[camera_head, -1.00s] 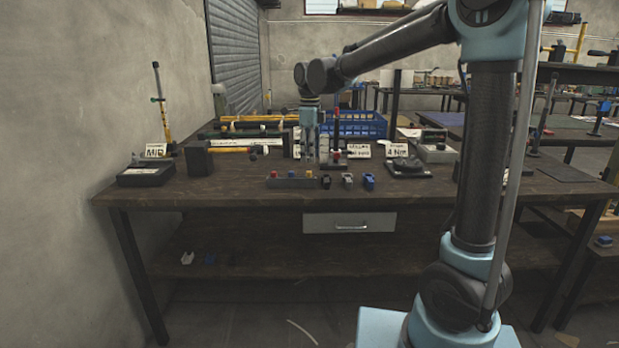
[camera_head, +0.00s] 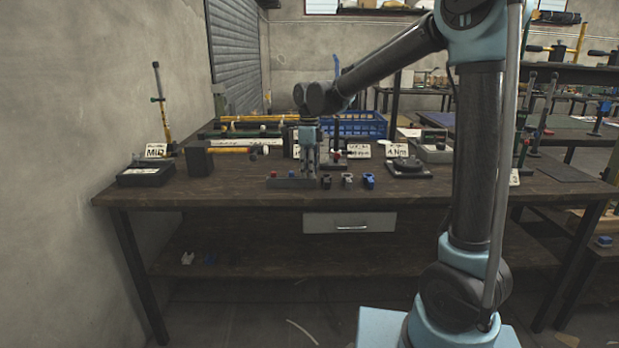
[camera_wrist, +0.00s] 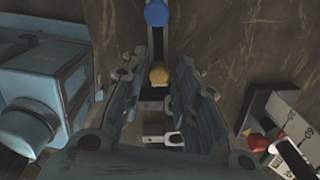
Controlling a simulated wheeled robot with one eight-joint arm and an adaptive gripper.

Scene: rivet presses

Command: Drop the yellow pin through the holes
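The yellow pin shows as a round yellow head (camera_wrist: 159,74) in the wrist view, between the two fingers of my gripper (camera_wrist: 159,88). My gripper looks open around it, and I see no clear contact with the head. In the head view my gripper (camera_head: 310,172) points straight down at the right part of the small grey pin rack (camera_head: 287,183) and hides the yellow pin. A blue pin head (camera_wrist: 156,12) stands beyond the fingers in the wrist view. A red pin (camera_head: 274,174) stands at the rack's left end. I cannot make out the holes.
Black (camera_head: 326,182), grey (camera_head: 347,180) and blue (camera_head: 369,181) small parts stand right of the rack. A blue crate (camera_head: 362,125) is further back. The front table edge is clear.

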